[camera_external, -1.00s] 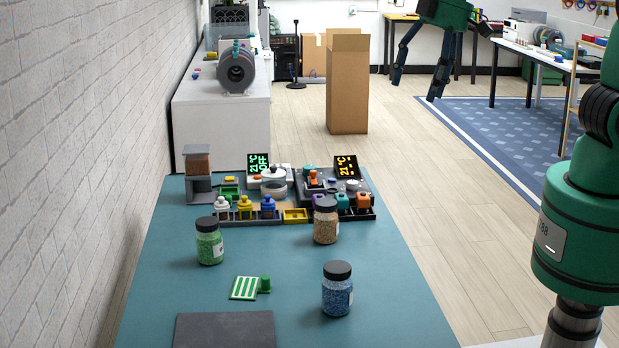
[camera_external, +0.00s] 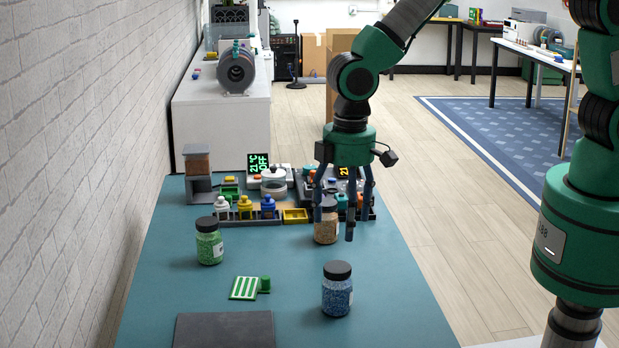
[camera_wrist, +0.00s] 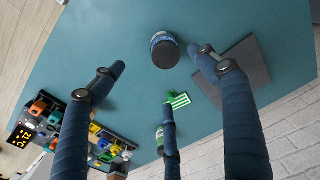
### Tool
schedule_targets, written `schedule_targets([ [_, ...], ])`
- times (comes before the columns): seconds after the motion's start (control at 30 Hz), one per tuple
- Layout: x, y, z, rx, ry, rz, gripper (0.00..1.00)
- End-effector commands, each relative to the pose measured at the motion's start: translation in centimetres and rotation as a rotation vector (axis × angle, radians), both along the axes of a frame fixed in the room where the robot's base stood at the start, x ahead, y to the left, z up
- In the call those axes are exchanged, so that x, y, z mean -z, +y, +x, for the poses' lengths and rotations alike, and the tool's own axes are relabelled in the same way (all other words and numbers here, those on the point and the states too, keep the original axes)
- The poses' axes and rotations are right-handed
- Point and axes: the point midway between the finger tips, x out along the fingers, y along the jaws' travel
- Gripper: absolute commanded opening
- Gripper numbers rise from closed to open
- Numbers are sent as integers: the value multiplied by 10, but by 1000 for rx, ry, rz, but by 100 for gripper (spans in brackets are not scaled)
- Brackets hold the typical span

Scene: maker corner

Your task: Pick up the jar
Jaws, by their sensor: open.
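Three jars with dark lids stand upright on the teal table. The green-filled jar (camera_external: 209,245) is at the left and the blue-filled jar (camera_external: 337,294) at the front right. The tan-filled jar (camera_external: 325,229) stands behind, partly covered by my finger. My gripper (camera_external: 345,222) points down above the table's right side with its three dark blue fingers spread and empty. In the wrist view, the blue jar's lid (camera_wrist: 165,53) lies between and beyond the fingertips, apart from them. The green jar (camera_wrist: 160,137) is partly hidden by a finger there. I cannot make out the tan jar there.
A green striped card (camera_external: 244,288) with a small green piece and a dark grey mat (camera_external: 224,330) lie at the front. A tray with small coloured bottles and lit displays (camera_external: 258,162) fills the back. A brick wall runs along the left.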

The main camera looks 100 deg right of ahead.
Motion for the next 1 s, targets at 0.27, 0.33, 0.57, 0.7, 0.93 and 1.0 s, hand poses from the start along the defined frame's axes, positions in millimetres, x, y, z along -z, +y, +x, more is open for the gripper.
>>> schedule_targets([
  [0.27,46,8,11,-1,32,-4,75],
  [0.33,49,8,11,-1,33,-4,75],
  [0.57,49,8,11,-1,34,-4,75],
  [0.7,50,8,11,-1,34,-4,75],
  [0.93,68,8,10,-1,36,-5,75],
  [1.0,77,8,10,-1,36,-5,75],
])
